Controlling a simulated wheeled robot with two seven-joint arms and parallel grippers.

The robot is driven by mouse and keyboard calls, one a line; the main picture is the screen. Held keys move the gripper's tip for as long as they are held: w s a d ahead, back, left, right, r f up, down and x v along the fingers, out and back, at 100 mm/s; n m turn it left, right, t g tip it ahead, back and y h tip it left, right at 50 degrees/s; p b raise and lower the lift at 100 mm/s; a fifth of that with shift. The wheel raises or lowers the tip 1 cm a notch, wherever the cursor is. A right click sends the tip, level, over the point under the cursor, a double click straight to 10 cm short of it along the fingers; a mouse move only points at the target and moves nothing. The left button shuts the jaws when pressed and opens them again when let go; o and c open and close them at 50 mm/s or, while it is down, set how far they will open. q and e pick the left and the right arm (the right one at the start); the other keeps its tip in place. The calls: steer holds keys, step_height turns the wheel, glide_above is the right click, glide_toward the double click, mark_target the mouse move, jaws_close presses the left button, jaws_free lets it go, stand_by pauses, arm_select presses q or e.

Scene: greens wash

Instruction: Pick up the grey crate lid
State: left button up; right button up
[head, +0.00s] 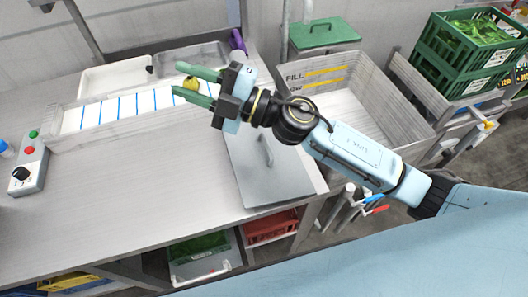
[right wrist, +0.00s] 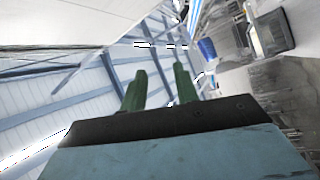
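The grey crate lid (head: 262,178) lies flat on the right part of the steel counter, with a raised bar handle (head: 266,150) on its top. My right gripper (head: 193,83) is above the counter, up and left of the lid, and my right arm passes over the lid's far part. Its two green fingers are apart with nothing between them; they also show apart and empty in the right wrist view (right wrist: 160,88). The lid is not seen in the right wrist view. My left gripper is not in view.
A wash basin (head: 340,90) with a fill mark stands right of the counter, with a green lid (head: 322,33) behind it. Stacked green crates (head: 470,40) hold greens at far right. A button box (head: 30,168) sits at the left. The counter's middle is clear.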

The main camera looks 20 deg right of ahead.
steer(key=s+a+f+n+g, duration=0.2)
steer(key=n+g, duration=0.4)
steer(key=n+g+h, duration=0.4)
steer(key=n+h, duration=0.1)
steer(key=h, duration=1)
glide_toward(268, 144)
steer(key=shift+h, duration=0.4)
steer(key=x, duration=0.3)
steer(key=p+x, duration=0.1)
steer(key=shift+w+a+f, duration=0.1)
steer(key=shift+a+f, duration=0.15)
steer(key=shift+a, duration=0.15)
steer(key=shift+p+x, duration=0.3)
steer(key=shift+x, duration=2.65)
jaws_close()
